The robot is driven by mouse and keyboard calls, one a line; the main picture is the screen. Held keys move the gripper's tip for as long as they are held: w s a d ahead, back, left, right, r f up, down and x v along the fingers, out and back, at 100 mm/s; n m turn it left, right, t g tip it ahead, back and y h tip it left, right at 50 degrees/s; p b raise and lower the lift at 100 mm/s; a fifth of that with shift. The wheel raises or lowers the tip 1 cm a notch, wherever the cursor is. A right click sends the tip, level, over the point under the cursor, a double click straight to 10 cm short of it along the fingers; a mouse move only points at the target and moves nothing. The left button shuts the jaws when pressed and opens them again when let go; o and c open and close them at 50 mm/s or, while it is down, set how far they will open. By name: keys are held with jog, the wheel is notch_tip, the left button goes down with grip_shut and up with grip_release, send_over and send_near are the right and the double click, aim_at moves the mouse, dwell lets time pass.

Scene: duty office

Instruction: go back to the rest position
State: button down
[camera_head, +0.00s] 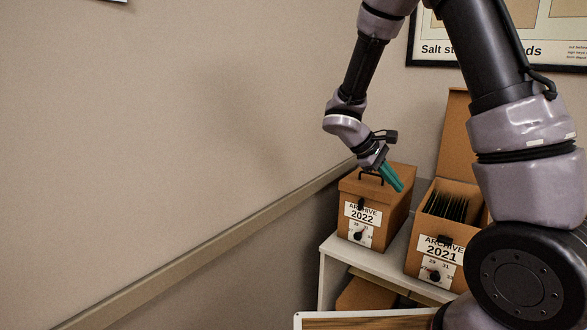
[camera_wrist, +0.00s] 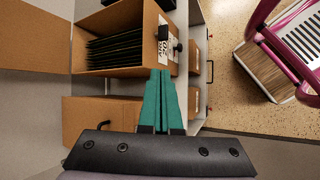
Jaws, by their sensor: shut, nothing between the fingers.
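My gripper (camera_head: 398,186) has teal fingers and is shut and empty. In the head view it hangs over the right part of the closed box labelled ARCHIVE 2022 (camera_head: 360,212). In the wrist view the shut fingers (camera_wrist: 162,76) point toward the box labelled ARCHIVE 2021, whose lid is up and which holds dark files. That open box (camera_head: 455,193) stands to the right of the 2022 box in the head view. I cannot tell whether the fingertips touch either box.
Both boxes stand on a pale shelf unit (camera_head: 326,268) against the wall, with more boxes below. A framed poster (camera_head: 428,47) hangs behind my arm. A wooden surface (camera_head: 365,322) shows at the bottom. The wrist view shows a pink-framed chair (camera_wrist: 285,42) on the speckled floor (camera_wrist: 227,92).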

jog(key=s+a+r+m+t+y, duration=0.1)
jog(key=s+r+m+t+y, duration=0.2)
jog(key=s+r+m+y, duration=0.2)
jog(key=s+a+r+m+t+y, duration=0.1)
jog(key=s+r+m+t+y, duration=0.3)
jog(key=s+r+m, duration=0.3)
jog(key=s+r+y, duration=0.1)
jog(key=s+r, duration=0.3)
jog(key=r, duration=0.5)
jog(key=shift+s+r, duration=0.25)
jog(key=shift+r, duration=0.1)
